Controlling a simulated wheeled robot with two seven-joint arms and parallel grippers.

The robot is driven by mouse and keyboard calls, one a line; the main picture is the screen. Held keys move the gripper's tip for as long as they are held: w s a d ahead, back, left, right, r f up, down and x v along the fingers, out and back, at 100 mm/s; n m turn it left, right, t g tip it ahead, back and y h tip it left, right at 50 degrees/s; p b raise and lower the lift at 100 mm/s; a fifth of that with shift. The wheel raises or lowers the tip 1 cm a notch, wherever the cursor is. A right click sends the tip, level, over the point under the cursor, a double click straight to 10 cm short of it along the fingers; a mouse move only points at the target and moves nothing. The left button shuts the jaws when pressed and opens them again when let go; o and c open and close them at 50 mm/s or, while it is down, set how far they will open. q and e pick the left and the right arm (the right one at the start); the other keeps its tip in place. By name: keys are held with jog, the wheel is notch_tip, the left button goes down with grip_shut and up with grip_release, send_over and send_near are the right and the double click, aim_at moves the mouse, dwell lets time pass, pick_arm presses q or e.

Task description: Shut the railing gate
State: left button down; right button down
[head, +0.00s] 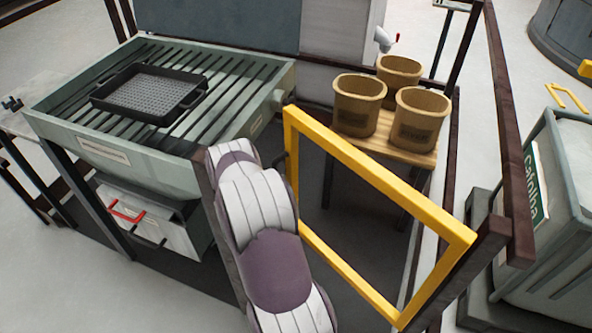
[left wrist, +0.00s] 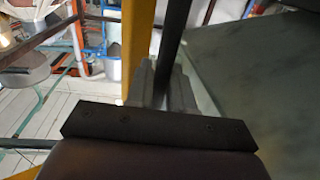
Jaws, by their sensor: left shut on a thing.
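The railing gate (head: 375,183) is a yellow rectangular frame in the middle of the head view. Its right side is beside the dark brown post (head: 462,268). Its free left side stands back toward the platform, apart in the picture from the brown left post (head: 222,235). In the left wrist view, my left gripper (left wrist: 165,88) is shut on a dark upright bar (left wrist: 176,35), apparently the gate's handle, beside the yellow frame (left wrist: 137,45). In the head view my left arm hides the gripper. My right gripper is in neither view.
A green-grey slatted table (head: 60,95) with a black tray (head: 150,92) stands at the left. A wooden stand (head: 410,152) with three buckets (head: 357,105) is behind the gate. A large grey-green bin (head: 560,190) stands outside the railing at right.

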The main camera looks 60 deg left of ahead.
pick_arm(q)
jog(key=shift+n+g+y, duration=0.5)
jog(key=shift+y, duration=0.1)
jog(key=shift+s+d, duration=0.2)
jog(key=shift+s, duration=0.5)
jog(key=shift+s+d, duration=0.25)
jog(key=shift+s, duration=0.4)
jog(key=shift+s+d, duration=0.2)
jog(key=shift+s, duration=0.5)
jog(key=c, duration=1.2)
grip_release()
jog(key=shift+o, duration=0.2)
jog(key=v, duration=1.2)
jog(key=shift+s+d, duration=0.2)
jog(key=shift+s, duration=0.05)
